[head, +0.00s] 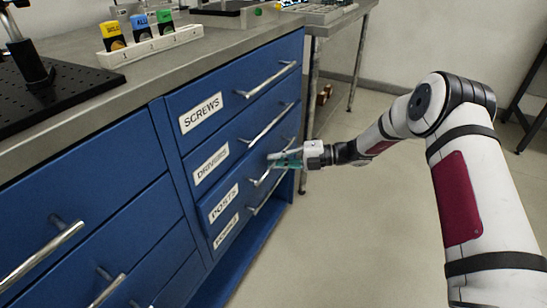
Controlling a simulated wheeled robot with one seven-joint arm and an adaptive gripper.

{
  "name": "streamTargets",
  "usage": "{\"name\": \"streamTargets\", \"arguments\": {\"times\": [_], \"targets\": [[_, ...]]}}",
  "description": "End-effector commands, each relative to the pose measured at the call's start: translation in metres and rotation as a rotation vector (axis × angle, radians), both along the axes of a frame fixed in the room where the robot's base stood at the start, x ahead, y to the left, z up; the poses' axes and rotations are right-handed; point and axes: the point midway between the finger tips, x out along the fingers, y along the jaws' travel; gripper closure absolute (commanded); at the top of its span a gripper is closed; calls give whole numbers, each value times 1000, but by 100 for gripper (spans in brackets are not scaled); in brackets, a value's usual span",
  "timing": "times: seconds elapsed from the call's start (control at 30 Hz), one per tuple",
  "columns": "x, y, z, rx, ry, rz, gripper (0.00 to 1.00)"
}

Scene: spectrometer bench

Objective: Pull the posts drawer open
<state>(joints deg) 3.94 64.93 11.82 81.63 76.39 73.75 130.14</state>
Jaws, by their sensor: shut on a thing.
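The posts drawer (237,188), blue with a white POSTS label (224,203), is third down in the labelled column, below the DRIVERS drawer. Its front appears to stand slightly proud of the drawers above. Its slanted metal bar handle (258,178) is partly hidden by my gripper (281,159). My gripper reaches in from the right and is shut on this handle. The exact finger contact is small and hard to see.
The SCREWS drawer (237,92) and DRIVERS drawer (225,145) have handles just above my gripper. Another handle (270,193) lies close below. The bench top (220,50) carries a white numbered rack (152,46) with coloured blocks. The floor (350,235) right of the drawers is clear.

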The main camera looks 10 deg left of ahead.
Motion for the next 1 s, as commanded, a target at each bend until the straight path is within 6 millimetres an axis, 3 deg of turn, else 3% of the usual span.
{"name": "streamTargets", "arguments": {"times": [0.27,1.0], "targets": [[-19,-57,3,-2,7,-7,100],[-90,-250,0,-3,4,-6,100]]}}
